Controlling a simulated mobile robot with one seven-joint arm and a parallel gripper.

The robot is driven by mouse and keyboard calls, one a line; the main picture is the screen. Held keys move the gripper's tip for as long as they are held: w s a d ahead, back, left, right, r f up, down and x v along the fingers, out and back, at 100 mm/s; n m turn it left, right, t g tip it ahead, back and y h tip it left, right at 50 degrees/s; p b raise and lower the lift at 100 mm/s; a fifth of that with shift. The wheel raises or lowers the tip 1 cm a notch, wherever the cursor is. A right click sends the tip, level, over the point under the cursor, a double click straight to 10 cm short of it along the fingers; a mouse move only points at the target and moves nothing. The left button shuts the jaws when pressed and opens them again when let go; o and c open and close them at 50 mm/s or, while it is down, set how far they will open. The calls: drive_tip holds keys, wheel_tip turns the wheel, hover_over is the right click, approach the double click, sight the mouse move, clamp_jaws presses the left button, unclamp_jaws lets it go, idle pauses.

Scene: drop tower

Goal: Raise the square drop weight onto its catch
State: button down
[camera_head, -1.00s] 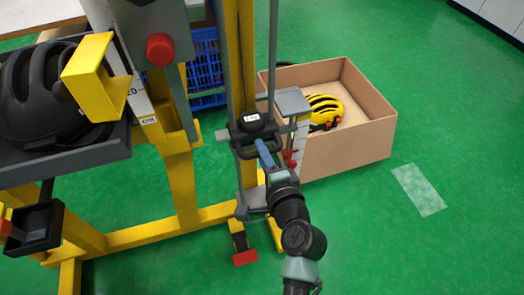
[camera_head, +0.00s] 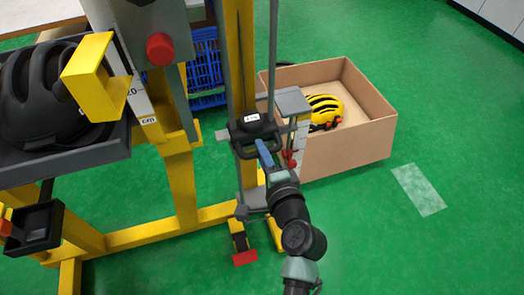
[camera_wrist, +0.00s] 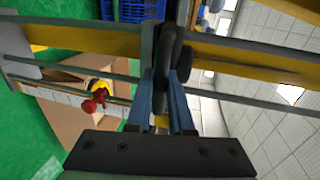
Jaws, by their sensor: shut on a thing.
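A dark block with a small white label (camera_head: 252,122), which looks like the drop weight, sits low on the grey and yellow upright of the tower. A dark handle bar on its front also shows in the wrist view (camera_wrist: 172,50). My gripper (camera_head: 262,146) reaches the block from the front. In the wrist view its two blue fingers (camera_wrist: 166,82) are closed on the handle. The weight's full outline is partly hidden by my gripper. I cannot make out the catch for certain.
A red knob (camera_head: 160,47) is on the grey plate at upper left. A black helmet (camera_head: 45,90) sits in a dark tray. A red lever (camera_head: 290,160) is beside a white scale. A cardboard box (camera_head: 355,148) holds a yellow helmet (camera_head: 324,110). The green floor at right is clear.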

wheel_tip(320, 180, up, 32)
drive_tip(key=p, duration=2.8)
drive_tip(key=shift+w+p, duration=0.15)
drive_tip(key=shift+p, duration=0.2)
drive_tip(key=c, duration=0.8)
unclamp_jaws()
drive_tip(key=shift+c, duration=0.2)
drive_tip(key=shift+o, duration=0.2)
drive_tip(key=shift+f, duration=0.1)
drive_tip(key=shift+f, duration=0.2)
drive_tip(key=b+v, duration=0.1)
drive_tip(key=v, duration=1.2)
drive_tip(key=shift+b, duration=0.4)
